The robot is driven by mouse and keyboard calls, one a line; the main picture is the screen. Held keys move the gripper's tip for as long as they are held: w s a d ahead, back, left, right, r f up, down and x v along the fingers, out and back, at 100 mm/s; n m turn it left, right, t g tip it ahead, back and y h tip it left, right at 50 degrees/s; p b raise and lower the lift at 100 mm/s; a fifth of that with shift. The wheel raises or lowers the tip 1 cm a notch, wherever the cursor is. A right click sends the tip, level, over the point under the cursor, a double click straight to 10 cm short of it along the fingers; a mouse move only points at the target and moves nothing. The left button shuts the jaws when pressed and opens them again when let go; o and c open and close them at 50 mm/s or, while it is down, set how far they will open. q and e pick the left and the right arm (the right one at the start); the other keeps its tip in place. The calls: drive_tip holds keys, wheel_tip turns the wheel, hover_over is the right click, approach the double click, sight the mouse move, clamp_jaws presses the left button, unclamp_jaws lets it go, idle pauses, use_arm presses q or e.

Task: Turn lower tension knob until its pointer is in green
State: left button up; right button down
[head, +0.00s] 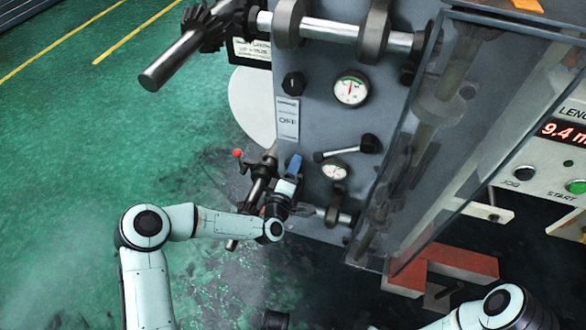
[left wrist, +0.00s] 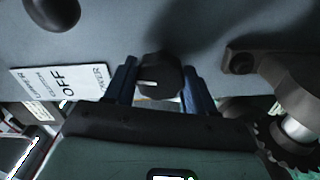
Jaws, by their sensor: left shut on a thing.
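The lower tension knob (left wrist: 160,76) is black with a white mark on its face. It sits between the two blue fingers of my left gripper (left wrist: 158,88), which is shut on it. In the head view my left gripper (head: 291,168) is at the machine's grey panel, and it hides the knob there. The lower gauge (head: 334,171) is just right of the gripper; its dial is too small to tell where the pointer stands. My right gripper is not in view.
Above are an upper black knob (head: 293,84) and an upper gauge (head: 351,89) with some green on its dial. A glass guard (head: 415,150) stands to the right. Open green floor (head: 90,150) lies left.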

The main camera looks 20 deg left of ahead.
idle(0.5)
use_arm(q)
drive_tip(key=o, duration=1)
drive_tip(key=s+p, duration=0.2)
drive_tip(key=s, duration=1.1)
drive_tip(key=shift+s+a+p, duration=0.2)
drive_tip(key=shift+p, duration=0.1)
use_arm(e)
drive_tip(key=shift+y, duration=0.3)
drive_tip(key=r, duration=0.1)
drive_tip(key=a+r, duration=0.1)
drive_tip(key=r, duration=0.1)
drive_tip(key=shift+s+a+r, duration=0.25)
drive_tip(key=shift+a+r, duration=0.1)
